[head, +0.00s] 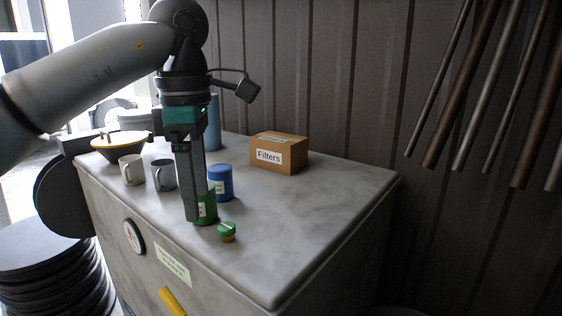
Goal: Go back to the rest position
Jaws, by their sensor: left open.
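My left gripper (193,215) points straight down over the grey worktop (320,215), with my left arm coming in from the left. It is open. Its fingers are right in front of a green can (208,207) and hide part of it; I cannot tell whether they touch it. A small green cap with a yellowish base (227,231) sits just right of the can, near the front edge. My right gripper is not in view.
A blue can (221,182), a grey mug (163,176), a white mug (132,170) and a dark bowl (120,148) stand around the gripper. A Filters box (279,153) is at the back; a blue cylinder (213,125) stands behind the gripper. The worktop's right side is clear.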

